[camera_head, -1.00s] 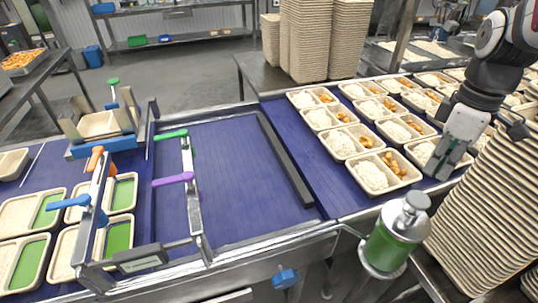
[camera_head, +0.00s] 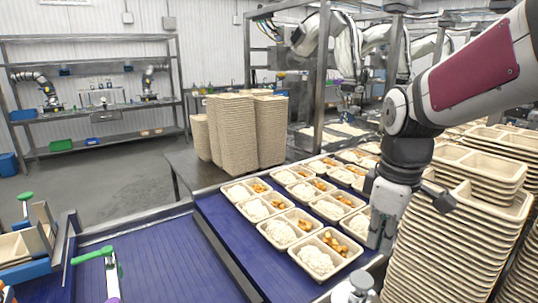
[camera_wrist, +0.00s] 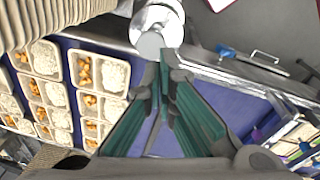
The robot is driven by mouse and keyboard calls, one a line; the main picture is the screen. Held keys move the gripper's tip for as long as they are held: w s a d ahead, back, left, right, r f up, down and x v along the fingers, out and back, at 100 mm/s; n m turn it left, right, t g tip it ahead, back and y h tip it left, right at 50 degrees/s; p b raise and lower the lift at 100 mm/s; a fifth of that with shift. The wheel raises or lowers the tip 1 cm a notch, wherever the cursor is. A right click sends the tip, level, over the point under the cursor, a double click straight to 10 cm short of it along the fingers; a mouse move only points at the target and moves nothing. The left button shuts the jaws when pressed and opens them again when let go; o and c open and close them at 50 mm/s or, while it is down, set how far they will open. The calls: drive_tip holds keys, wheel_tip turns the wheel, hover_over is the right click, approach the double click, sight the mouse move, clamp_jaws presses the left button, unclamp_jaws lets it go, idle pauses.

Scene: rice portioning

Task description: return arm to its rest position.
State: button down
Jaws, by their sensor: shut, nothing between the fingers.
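My gripper (camera_head: 380,243) hangs pointing down at the right of the head view, shut and empty, in front of the tray stacks. Its fingers (camera_wrist: 165,62) come together in the wrist view with nothing between them. My arm reaches in from the upper right. Trays with white rice and orange pieces (camera_head: 318,256) stand in rows on the blue belt (camera_head: 222,222) beside the gripper. In the wrist view, filled trays (camera_wrist: 100,75) show at the left. I cannot tell whether the gripper touches the trays behind it.
A tall stack of empty trays (camera_head: 455,240) stands close to the gripper's right. A metal dispenser (camera_head: 355,288) is at the bottom edge, and it also shows in the wrist view (camera_wrist: 155,28). More tray stacks (camera_head: 255,130) stand on a table behind. The left belt (camera_head: 160,268) is bare.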

drive_tip(key=s+r+m+t, duration=0.1)
drive_tip(key=s+m+t, duration=0.1)
drive_tip(key=s+m, duration=0.3)
drive_tip(key=s+r+m+t+b, duration=0.1)
drive_tip(key=s+r+m+t, duration=0.1)
drive_tip(key=s+m, duration=0.3)
drive_tip(key=shift+s+r, duration=0.25)
drive_tip(key=shift+s, duration=1.85)
